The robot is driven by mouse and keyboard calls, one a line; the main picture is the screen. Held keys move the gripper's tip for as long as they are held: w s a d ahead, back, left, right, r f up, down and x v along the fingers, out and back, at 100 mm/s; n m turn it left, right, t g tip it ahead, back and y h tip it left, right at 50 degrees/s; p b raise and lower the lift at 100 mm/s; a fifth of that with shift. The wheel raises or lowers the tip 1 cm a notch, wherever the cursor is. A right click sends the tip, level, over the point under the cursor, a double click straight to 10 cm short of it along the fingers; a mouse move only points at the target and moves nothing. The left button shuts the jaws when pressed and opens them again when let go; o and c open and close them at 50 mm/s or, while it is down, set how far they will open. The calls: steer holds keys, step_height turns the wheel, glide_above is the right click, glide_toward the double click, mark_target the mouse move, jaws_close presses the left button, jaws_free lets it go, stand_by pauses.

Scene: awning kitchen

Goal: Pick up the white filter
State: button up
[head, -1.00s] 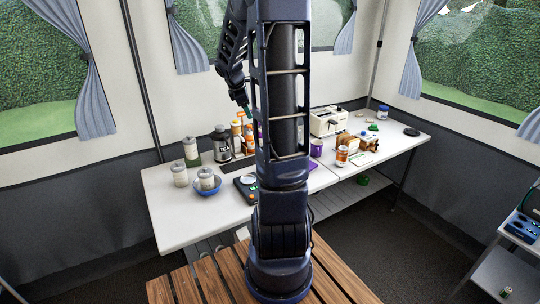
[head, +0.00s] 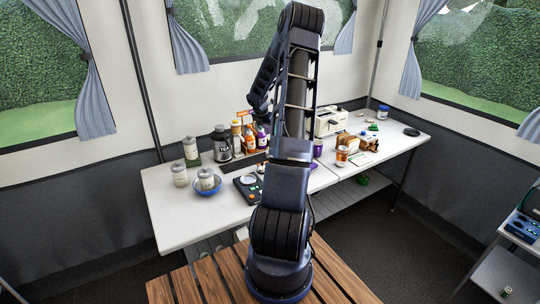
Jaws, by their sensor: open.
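I cannot clearly make out the white filter. A small pale round item (head: 249,180) on the dark scale (head: 246,189), at the front middle of the white table (head: 215,222), may be it, but it is too small to tell. My gripper (head: 262,114) is small and dark in the head view, above the bottles at the back of the table. It is open, and I see nothing held in it. My arm hides part of the table's middle.
Several bottles (head: 238,137) and a dark grey canister (head: 221,143) stand at the back. A white appliance (head: 330,122), jars and a sandwich-like item (head: 349,141) stand on the right. The table's front left is clear.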

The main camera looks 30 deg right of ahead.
steer(key=shift+s+a+f+x, duration=0.2)
steer(key=shift+a+x, duration=0.2)
steer(key=shift+x, duration=2.15)
steer(key=shift+s+a+f+x, duration=0.2)
steer(key=shift+a+x, duration=0.2)
steer(key=shift+x, duration=2.15)
steer(key=shift+s+a+f+x, duration=0.2)
steer(key=shift+a+x, duration=0.2)
steer(key=shift+x, duration=2.15)
steer(key=c, duration=1.1)
